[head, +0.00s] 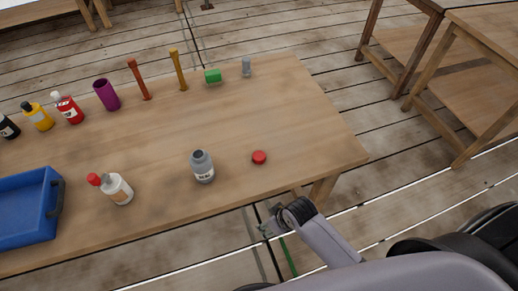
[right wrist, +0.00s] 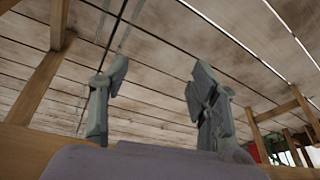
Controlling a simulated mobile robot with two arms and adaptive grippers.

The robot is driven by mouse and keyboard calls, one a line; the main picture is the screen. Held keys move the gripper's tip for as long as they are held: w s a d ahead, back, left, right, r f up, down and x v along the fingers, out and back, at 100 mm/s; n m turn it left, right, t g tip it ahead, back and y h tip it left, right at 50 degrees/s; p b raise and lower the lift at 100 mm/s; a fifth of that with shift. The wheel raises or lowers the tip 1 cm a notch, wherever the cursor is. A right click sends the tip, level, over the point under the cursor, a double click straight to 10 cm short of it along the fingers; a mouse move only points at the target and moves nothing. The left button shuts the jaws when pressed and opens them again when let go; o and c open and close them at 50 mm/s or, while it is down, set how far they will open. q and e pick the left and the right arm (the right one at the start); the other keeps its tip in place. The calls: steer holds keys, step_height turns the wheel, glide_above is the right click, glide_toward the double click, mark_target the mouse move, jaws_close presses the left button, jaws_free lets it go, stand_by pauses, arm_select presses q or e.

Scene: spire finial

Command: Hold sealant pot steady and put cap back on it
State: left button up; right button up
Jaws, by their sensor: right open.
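The sealant pot (head: 203,168) is a grey pot with a pale label, standing upright near the table's front edge with a dark open-looking top. A small red cap (head: 259,157) lies on the table to its right, apart from it. My right gripper (head: 267,229) is below and in front of the table's front edge, away from both. In the right wrist view its two fingers (right wrist: 160,92) are spread wide with nothing between them. My left gripper is not in view.
A blue tray (head: 28,210) is at the far left.

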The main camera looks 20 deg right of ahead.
steer(key=a+r+n+y+p, duration=0.1)
steer(key=a+r+p, duration=0.15)
steer(key=r, duration=1.25)
steer(key=w+a+r+n+y, duration=0.1)
steer(key=w+a+r+n, duration=0.1)
steer(key=a+r+n, duration=0.55)
step_height(320, 180, up, 11)
steer(key=n+g+h, duration=0.3)
steer(key=h, duration=0.1)
glide_above(260, 154)
steer(key=shift+r, duration=0.15)
step_height(260, 154, down, 12)
steer(key=shift+f+p, duration=0.1)
steer(key=shift+p, duration=1.05)
